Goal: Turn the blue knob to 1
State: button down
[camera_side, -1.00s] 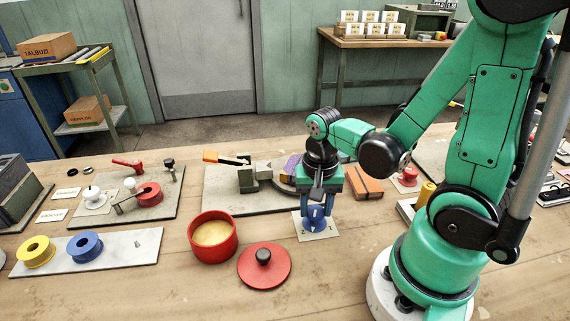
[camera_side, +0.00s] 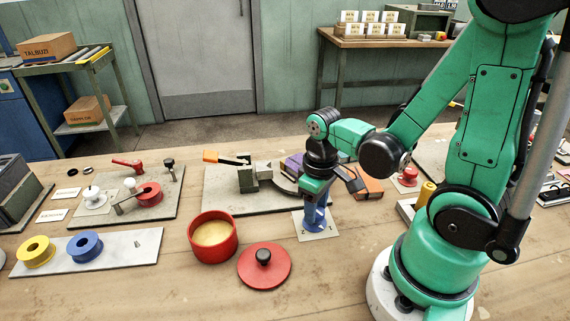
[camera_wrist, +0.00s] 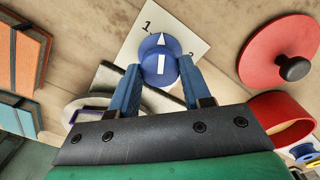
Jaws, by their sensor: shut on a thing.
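The blue knob (camera_side: 315,223) stands on a square pale plate (camera_side: 332,231) in the side view, mostly hidden by my gripper (camera_side: 316,208). In the wrist view the knob (camera_wrist: 158,62) sits between the two blue fingers of my gripper (camera_wrist: 160,71), which are shut on its sides. A white arrow on the knob points up in that view. The printed 1 on the plate (camera_wrist: 185,32) lies just left of the arrow's direction. A 2, partly hidden, lies to the right of the knob.
A red pot (camera_side: 213,255) and its red lid (camera_side: 264,270) stand left of the plate. A grey board (camera_side: 225,190) with a clamp-like fixture lies behind. An orange-brown box (camera_side: 369,188) is behind right. Bare table lies in front of the plate.

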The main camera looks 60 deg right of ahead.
jog(key=n, duration=0.5)
dwell(0.6)
jog(key=shift+c, duration=2)
grip_release()
jog(key=shift+r, duration=2.8)
